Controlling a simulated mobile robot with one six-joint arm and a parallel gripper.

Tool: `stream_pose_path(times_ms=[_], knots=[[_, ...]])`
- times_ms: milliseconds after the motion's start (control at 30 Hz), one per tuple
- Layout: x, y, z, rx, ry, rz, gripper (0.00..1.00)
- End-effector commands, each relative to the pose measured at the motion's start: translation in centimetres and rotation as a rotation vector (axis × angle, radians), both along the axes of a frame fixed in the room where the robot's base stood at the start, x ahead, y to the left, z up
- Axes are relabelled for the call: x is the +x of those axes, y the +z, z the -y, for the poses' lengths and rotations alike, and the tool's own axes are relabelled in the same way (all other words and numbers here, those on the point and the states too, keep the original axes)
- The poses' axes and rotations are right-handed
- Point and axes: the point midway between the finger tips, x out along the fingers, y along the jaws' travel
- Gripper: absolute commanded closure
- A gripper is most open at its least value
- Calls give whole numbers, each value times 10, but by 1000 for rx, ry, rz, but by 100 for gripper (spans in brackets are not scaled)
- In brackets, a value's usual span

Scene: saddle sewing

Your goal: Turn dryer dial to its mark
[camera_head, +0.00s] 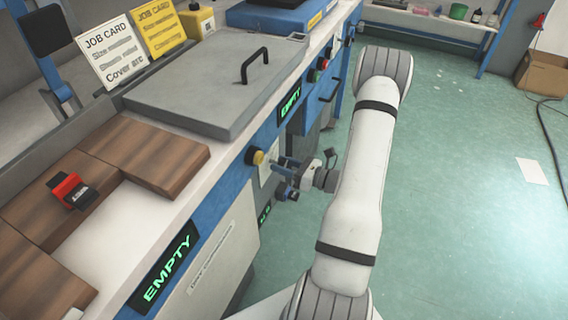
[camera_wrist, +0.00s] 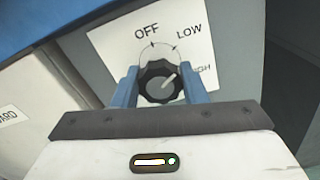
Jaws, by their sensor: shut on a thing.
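The dryer dial (camera_wrist: 158,83) is a black ridged knob on a white plate (camera_wrist: 204,45) lettered OFF, LOW and a partly covered HIGH. Its pale pointer line points to the upper right, roughly between LOW and HIGH. My gripper (camera_wrist: 160,72) is shut on the dial, with one blue finger at its left side and one at its right. In the head view my gripper (camera_head: 280,176) reaches left to the blue bench front, below the grey lidded box. The dial itself cannot be made out there.
A yellow button (camera_head: 257,157) sits on the bench front close to my gripper. Green EMPTY displays (camera_head: 165,266) are set along this front. The grey lid (camera_head: 220,90) with a black handle is above. The green floor (camera_head: 460,190) at right is mostly clear.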

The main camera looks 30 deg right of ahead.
Motion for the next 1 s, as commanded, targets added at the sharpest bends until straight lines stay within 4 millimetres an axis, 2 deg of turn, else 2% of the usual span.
stream_pose_path(times_ms=[200,233,500,767,1000], knots=[[1,1,0,-3,0,5,84],[2,1,0,-2,0,6,60],[1,1,0,-3,0,3,39],[-1,1,2,-2,-2,2,39],[-25,2,22,-2,-6,2,39]])
